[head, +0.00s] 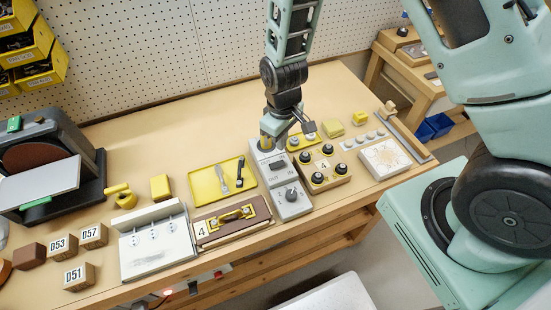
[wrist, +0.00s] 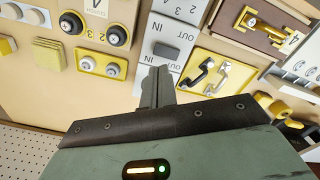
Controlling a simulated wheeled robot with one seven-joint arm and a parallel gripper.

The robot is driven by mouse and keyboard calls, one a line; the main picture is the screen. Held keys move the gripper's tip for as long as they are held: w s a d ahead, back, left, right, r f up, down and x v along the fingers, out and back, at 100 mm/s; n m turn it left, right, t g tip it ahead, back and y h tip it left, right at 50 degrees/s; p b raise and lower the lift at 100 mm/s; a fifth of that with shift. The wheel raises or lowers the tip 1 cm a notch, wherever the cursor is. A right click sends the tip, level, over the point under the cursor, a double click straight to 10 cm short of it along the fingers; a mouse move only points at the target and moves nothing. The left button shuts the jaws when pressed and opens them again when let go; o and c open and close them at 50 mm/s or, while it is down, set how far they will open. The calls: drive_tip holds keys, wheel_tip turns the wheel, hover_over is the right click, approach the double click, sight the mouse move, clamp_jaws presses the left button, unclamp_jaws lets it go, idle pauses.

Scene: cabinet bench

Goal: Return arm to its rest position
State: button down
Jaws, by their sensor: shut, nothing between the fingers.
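My arm reaches down from the top of the head view over the bench. My gripper (wrist: 157,88) is shut with nothing between its fingers, which lie together in the wrist view. It hangs near the back end of a grey IN/OUT panel with a dark knob (head: 291,196). The same panel (wrist: 170,50) lies just beyond the fingertips in the wrist view. In the head view the fingertips are small and hard to make out, and I cannot tell whether they touch the panel.
A yellow tray (head: 207,190) with two small tools sits left of the panel. A knob box marked 4 (head: 341,172) stands to the right. A brown drawer-like plate with a yellow handle (head: 232,229), a white switch box (head: 134,250) and numbered blocks (head: 94,235) line the front.

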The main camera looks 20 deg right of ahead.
drive_tip(key=s+a+r+n+b, duration=0.1)
drive_tip(key=s+a+r+b, duration=0.1)
drive_tip(key=s+r, duration=0.7)
drive_tip(key=s+a+r+b, duration=0.2)
drive_tip(key=s+a+r, duration=0.2)
drive_tip(key=s+r, duration=0.4)
drive_tip(key=s, duration=0.3)
drive_tip(key=shift+a+r+n+y, duration=0.15)
drive_tip(key=shift+r+n+y, duration=0.15)
drive_tip(key=shift+r+n, duration=0.1)
